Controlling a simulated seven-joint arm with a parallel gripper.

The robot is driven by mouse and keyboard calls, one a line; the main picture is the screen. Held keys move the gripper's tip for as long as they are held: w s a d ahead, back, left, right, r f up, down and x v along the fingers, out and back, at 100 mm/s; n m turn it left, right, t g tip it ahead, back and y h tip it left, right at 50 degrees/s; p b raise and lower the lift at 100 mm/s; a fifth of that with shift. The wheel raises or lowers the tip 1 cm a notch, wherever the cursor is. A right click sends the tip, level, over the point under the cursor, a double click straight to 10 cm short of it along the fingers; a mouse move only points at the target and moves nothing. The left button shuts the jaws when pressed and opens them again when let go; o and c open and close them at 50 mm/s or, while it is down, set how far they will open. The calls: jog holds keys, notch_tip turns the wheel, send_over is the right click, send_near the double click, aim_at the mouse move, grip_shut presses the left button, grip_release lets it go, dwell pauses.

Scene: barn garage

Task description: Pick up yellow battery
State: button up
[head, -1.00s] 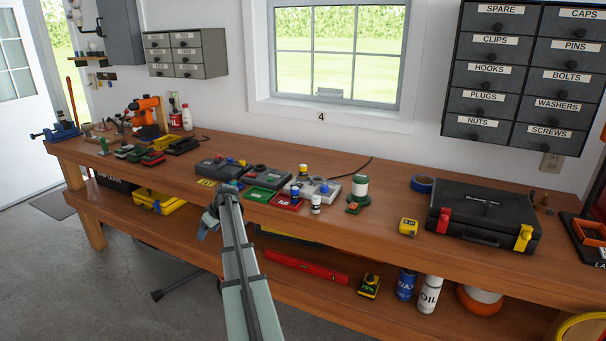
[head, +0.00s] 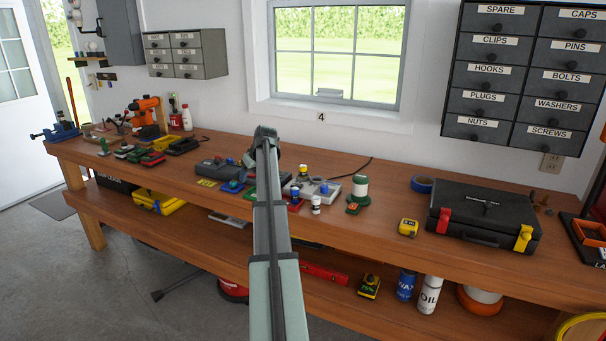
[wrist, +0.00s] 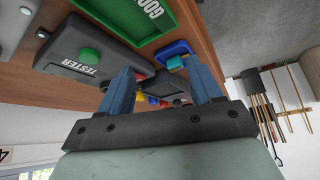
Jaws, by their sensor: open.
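A small yellow-topped cylinder (head: 303,170) stands at the back of the grey unit on the bench, just right of my arm; it looks like the yellow battery, but is too small to be sure. My gripper (wrist: 160,68) is open, with nothing held between its blue fingers. In the head view it is up over the bench, left of that cylinder and apart from it; my arm partly hides it. Small yellow and red shapes (wrist: 143,97) show far off between the fingers in the wrist view, too blurred to name.
A dark tester (wrist: 88,58) with a green button and a green GOOD tray (wrist: 150,33) lie close to the fingers. A blue piece (head: 232,187) sits left of my arm. A white cylinder (head: 316,205) and a green-and-white one (head: 360,188) stand to the right.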

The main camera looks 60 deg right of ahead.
jog(key=s+d+r+m+g+h, duration=0.1)
jog(key=s+d+r+m+g, duration=0.1)
jog(key=s+d+r+m, duration=0.4)
jog(key=m+g+h, duration=0.1)
jog(key=m+g, duration=0.2)
jog(key=m, duration=0.2)
send_near(303, 166)
jog(key=x, duration=0.6)
jog(key=shift+d+r, duration=0.1)
jog(key=shift+d, duration=0.05)
jog(key=shift+x, duration=2.65)
grip_shut()
